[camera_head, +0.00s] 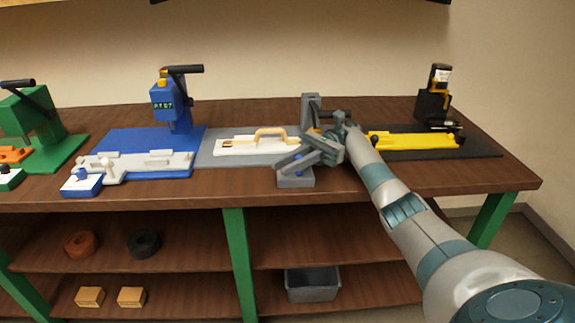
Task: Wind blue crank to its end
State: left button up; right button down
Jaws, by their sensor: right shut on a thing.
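My right gripper (322,146) reaches in from the right and is at the grey fixture, shut on what looks like the blue crank. The fingers and wrist hide most of the crank, and only small blue bits (299,158) show beside them. The grey fixture has an upright post (310,103) behind the gripper and a base block (295,181) at the table's front. The crank's exact angle cannot be told. My left gripper is not in view.
Left of the gripper are a grey plate with a white block and tan handle (266,137), a blue press (167,105) and a green press (35,120). Right, behind my arm, a yellow bar (410,140) lies on a black plate. Shelves below hold rings, wooden blocks and a grey bin (312,285).

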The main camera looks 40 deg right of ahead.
jog(key=c, duration=1.6)
grip_release()
jog(key=shift+f, duration=0.1)
jog(key=shift+w+a+m+t, duration=0.15)
jog(key=shift+m+t, duration=0.15)
jog(key=shift+t, duration=0.2)
